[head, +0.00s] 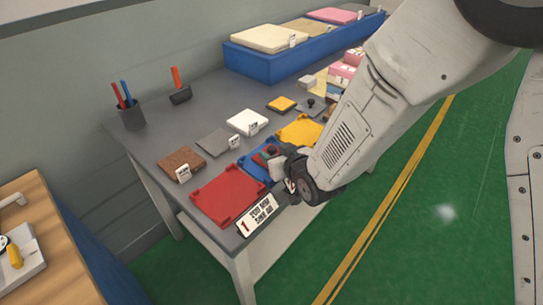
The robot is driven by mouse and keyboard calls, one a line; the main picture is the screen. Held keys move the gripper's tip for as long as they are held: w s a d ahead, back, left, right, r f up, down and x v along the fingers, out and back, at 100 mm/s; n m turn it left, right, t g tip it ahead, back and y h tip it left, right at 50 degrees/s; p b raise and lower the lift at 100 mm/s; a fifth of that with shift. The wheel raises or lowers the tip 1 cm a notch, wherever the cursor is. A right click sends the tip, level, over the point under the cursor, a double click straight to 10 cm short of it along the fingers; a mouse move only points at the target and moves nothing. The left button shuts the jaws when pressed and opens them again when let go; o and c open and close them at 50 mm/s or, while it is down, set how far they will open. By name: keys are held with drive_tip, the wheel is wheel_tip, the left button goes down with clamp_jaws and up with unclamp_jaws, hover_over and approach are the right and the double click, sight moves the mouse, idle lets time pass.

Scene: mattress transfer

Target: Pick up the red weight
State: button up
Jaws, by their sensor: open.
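A small reddish piece with a dark knob (261,157) sits in the blue tray (246,171); it may be the red weight, but my gripper partly hides it and I cannot be sure. My gripper (276,167) is open, right beside this piece over the blue tray's near side. I cannot tell whether the fingers touch it. The red tray (228,196) lies at the front of the grey table and looks empty.
The yellow tray (300,131) lies behind my gripper. Brown, grey and white sample pads with tags line the table's left side. A blue box (255,65) with mattress pieces stands at the back. A pen cup (131,116) stands at the left edge.

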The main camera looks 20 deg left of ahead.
clamp_jaws()
drive_tip(key=shift+r, duration=0.2)
